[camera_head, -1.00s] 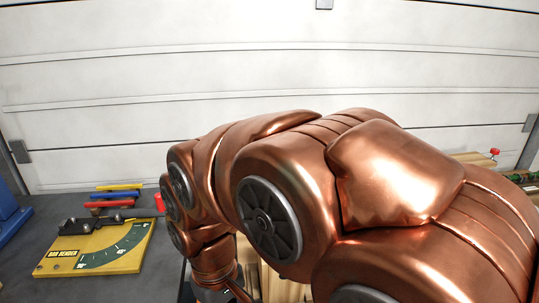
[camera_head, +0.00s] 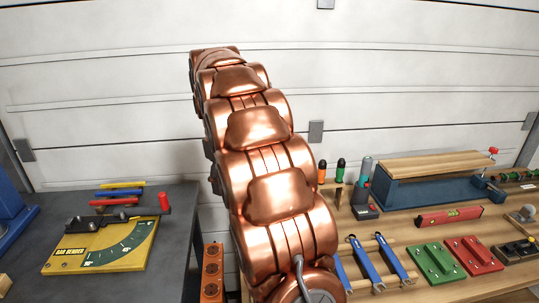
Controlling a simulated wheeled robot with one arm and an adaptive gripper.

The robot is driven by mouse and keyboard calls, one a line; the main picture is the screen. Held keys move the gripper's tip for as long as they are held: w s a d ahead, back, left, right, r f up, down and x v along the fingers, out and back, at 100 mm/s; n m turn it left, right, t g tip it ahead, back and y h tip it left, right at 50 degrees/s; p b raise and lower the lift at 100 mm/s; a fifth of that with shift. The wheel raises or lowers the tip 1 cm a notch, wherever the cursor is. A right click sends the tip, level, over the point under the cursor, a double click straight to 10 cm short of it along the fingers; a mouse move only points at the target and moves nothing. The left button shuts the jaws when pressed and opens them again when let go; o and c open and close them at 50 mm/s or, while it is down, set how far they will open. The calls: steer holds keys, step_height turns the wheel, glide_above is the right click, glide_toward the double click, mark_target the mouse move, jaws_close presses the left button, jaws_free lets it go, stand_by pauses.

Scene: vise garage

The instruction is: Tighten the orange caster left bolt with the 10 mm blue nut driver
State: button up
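My gripper is not in view; only the copper links of my arm show, rising through the middle of the picture and leaning up to the left. Three blue-handled tools (camera_head: 366,262) lie across wooden rails on the right bench; I cannot tell if one is the 10 mm nut driver. An orange-topped tool (camera_head: 322,172) and a green-topped tool (camera_head: 340,171) stand upright behind them. I cannot make out the orange caster or its left bolt. My arm hides part of the benches.
A yellow bar bender (camera_head: 100,246) sits on the dark left bench (camera_head: 172,235). Green (camera_head: 436,262) and red (camera_head: 474,254) blocks, a red level (camera_head: 449,216) and a blue wood-topped stand (camera_head: 430,188) are on the right bench. An orange block (camera_head: 212,270) stands between the benches.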

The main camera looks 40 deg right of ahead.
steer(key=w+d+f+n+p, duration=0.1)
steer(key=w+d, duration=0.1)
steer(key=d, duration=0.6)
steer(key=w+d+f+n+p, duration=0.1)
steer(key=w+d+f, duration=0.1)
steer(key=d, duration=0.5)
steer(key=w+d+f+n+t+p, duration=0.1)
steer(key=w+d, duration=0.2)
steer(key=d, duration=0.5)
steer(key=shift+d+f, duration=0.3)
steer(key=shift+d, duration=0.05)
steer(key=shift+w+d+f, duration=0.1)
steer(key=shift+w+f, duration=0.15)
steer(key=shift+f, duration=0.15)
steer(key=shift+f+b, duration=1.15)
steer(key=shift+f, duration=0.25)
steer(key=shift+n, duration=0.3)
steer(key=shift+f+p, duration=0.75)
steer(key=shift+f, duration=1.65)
